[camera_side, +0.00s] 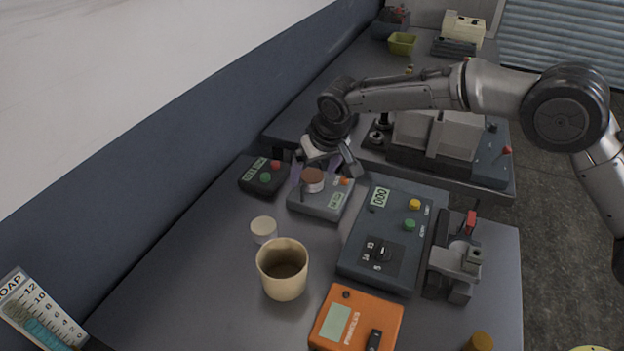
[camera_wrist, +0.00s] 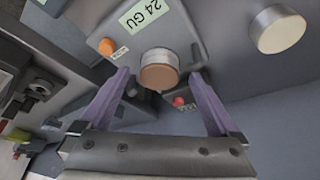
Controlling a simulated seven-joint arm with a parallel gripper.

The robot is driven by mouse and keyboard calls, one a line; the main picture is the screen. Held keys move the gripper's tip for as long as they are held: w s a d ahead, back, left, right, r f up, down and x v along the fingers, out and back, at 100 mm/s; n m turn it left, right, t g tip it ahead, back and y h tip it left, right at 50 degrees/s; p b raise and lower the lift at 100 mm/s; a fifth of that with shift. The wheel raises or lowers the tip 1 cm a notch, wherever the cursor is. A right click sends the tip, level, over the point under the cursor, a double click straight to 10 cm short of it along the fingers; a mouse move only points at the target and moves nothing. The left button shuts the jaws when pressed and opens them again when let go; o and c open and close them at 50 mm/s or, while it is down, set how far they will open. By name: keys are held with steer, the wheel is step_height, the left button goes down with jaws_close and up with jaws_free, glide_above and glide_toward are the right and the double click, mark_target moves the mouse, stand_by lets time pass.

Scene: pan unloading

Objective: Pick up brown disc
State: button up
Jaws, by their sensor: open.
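The brown disc (camera_side: 312,178) sits on top of a small grey scale (camera_side: 322,206) with a green display in the side view. In the wrist view the disc (camera_wrist: 159,76) shows its brown top and a paler side, and lies between and ahead of the fingers. My gripper (camera_side: 327,168) is just behind and above the disc in the side view. In the wrist view my gripper (camera_wrist: 162,95) has its two purple fingers spread wide, with nothing between the pads. Part of the scale is hidden behind the disc and fingers.
A cream disc (camera_side: 263,229) and a beige cup (camera_side: 283,270) stand left of and below the scale. A dark box with buttons (camera_side: 265,177) is close on the left. A large grey device (camera_side: 392,236) is close on the right, and an orange box (camera_side: 356,319) lies in front.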

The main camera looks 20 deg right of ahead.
steer(key=shift+w+f, duration=0.2)
steer(key=shift+f, duration=0.25)
jaws_close()
steer(key=shift+r, duration=0.1)
